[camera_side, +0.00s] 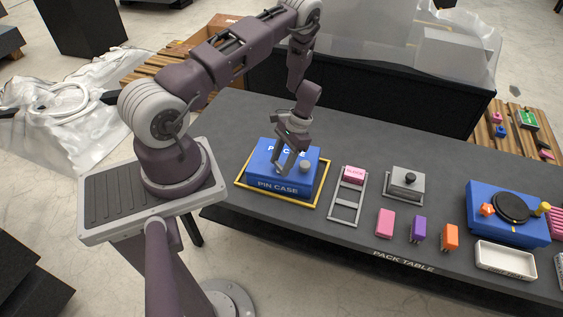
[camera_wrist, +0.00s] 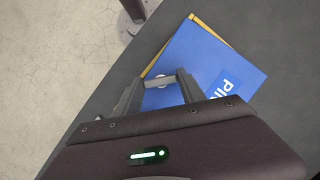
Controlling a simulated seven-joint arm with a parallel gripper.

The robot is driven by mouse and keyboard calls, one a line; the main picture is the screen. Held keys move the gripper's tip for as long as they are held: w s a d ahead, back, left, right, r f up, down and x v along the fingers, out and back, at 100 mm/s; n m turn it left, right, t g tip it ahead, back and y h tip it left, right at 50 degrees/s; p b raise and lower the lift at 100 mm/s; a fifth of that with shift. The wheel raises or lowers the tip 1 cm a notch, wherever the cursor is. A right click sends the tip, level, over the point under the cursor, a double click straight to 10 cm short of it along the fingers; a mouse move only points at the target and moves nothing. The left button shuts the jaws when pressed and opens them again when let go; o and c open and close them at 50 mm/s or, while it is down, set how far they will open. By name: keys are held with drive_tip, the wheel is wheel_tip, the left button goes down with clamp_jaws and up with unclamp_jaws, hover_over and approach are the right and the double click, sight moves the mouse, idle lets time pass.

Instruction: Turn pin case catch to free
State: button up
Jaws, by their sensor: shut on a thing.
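The blue pin case (camera_side: 266,187) sits inside a yellow frame on the dark table, its name on the front and top. My gripper (camera_side: 284,170) points down over the case top, with its fingertips at the top surface. A grey round knob (camera_side: 305,166) stands on the case just right of the fingers. The catch's turn angle cannot be told.
A grey rack (camera_side: 345,208) with a pink block (camera_side: 354,174) stands right of the case. Beyond it are a grey box with a black knob (camera_side: 408,181), pink, purple and orange blocks, a blue turntable unit (camera_side: 480,205) and a white tray (camera_side: 506,271). The table behind the case is clear.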

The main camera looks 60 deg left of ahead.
drive_tip(key=n, duration=0.2)
drive_tip(key=n+h, duration=0.1)
drive_tip(key=n, duration=0.1)
drive_tip(key=shift+a+n+t+h, duration=0.2)
drive_tip(key=shift+n+t+h, duration=0.1)
drive_tip(key=shift+t, duration=0.1)
drive_tip(key=shift+s+n+t+h, duration=0.1)
drive_tip(key=shift+n+t+h, duration=0.45)
drive_tip(key=shift+n, duration=1.45)
drive_tip(key=o, duration=1.4)
drive_tip(key=shift+c, duration=0.2)
drive_tip(key=v, duration=0.7)
drive_tip(key=shift+a, duration=0.1)
